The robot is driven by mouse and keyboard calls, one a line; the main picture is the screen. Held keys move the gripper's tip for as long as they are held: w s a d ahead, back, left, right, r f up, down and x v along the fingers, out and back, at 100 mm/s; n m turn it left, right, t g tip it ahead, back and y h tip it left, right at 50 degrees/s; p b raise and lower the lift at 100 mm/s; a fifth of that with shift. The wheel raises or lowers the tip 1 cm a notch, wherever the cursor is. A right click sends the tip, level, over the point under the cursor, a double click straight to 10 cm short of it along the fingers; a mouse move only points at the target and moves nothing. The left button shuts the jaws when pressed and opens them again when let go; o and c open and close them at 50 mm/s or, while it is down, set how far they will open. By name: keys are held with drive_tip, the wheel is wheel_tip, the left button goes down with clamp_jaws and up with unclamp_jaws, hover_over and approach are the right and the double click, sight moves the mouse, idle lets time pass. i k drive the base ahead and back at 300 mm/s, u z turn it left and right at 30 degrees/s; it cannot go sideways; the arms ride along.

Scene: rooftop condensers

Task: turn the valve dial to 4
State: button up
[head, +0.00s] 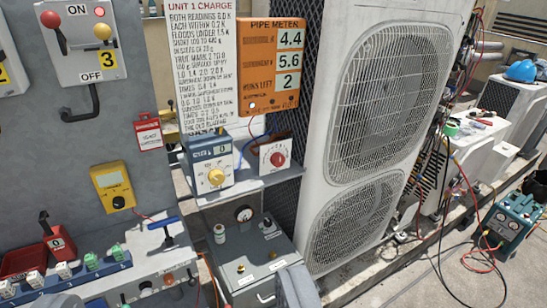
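Two boxes with dials stand side by side on the grey shelf (240,183) in the middle. The left one is a blue-and-white box (208,166) with a yellow knob (216,177) and a small display above it that seems to read 0. The right one is a white-faced box (275,156) with a red knob (277,159) inside a ring of marks. The marks are too small to read, and I cannot tell which is the valve dial. No gripper fingers show, and nothing touches either knob.
An orange pipe meter (271,68) reading 4.4, 5.6 and 2 hangs above, beside a printed sign (201,60). A large white condenser (385,100) stands right. A switch panel (84,40) and yellow meter (112,187) are left. An unidentified grey shape (297,288) is at the bottom edge.

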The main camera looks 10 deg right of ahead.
sight(278, 160)
drive_tip(key=u, duration=2.35)
drive_tip(key=k, duration=0.95)
drive_tip(key=z, duration=1.85)
drive_tip(key=i, duration=1)
